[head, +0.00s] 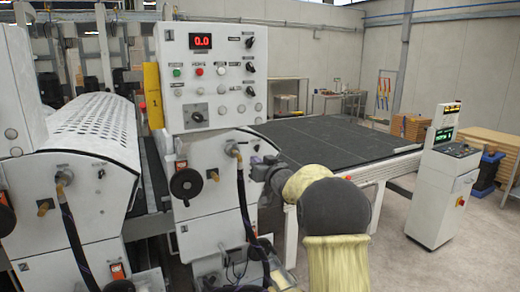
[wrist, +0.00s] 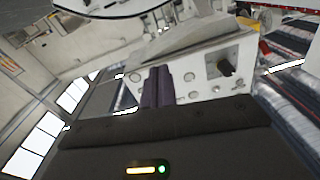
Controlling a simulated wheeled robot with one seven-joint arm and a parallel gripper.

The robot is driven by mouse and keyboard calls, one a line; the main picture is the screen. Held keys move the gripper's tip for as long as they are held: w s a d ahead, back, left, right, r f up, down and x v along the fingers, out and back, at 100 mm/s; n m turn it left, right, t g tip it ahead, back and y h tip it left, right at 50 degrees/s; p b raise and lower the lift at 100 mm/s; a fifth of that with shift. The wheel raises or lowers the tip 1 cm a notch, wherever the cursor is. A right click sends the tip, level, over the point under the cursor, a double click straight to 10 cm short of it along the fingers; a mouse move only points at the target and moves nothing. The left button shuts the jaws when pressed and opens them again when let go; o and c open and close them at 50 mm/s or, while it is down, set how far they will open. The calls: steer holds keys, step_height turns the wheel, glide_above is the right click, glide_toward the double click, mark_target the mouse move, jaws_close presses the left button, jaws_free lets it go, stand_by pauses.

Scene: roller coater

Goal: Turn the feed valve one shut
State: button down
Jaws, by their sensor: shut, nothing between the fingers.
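I cannot tell for sure which part is feed valve one. On the front of the unit whose upper panel is marked 1, a small brass-coloured valve fitting (head: 213,175) sticks out beside a black handwheel (head: 186,183). A hose fitting (head: 233,149) with a dark hose is to its right. My gripper (head: 258,164) is right of these fittings, close to the machine's front, partly hidden by my arm. In the wrist view my gripper's dark purple fingers (wrist: 156,88) are together and empty, in front of a white panel (wrist: 203,72) with a black knob (wrist: 224,66).
A control panel (head: 218,75) with a red 0.0 display stands above. Another unit with a perforated cover (head: 95,130) is at left, with its own brass fitting (head: 43,207). A dark conveyor table (head: 325,145) lies behind my arm. A console (head: 442,180) stands right on open floor.

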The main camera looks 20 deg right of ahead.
steer(key=s+a+f+g+h+b, duration=0.1)
steer(key=s+a+f+g, duration=0.2)
steer(key=s+f, duration=0.6)
steer(key=s+a+f+g+h+b, duration=0.1)
steer(key=s+a+f+g, duration=0.2)
steer(key=s, duration=1.6)
steer(key=s+a+f+m+g+h+b, duration=0.1)
steer(key=s+a+f+g, duration=0.2)
steer(key=s+f+g, duration=0.6)
steer(key=s+f, duration=0.5)
steer(key=f, duration=0.2)
steer(key=shift+a+h, duration=0.3)
steer(key=shift+a, duration=0.05)
steer(key=shift+f, duration=0.1)
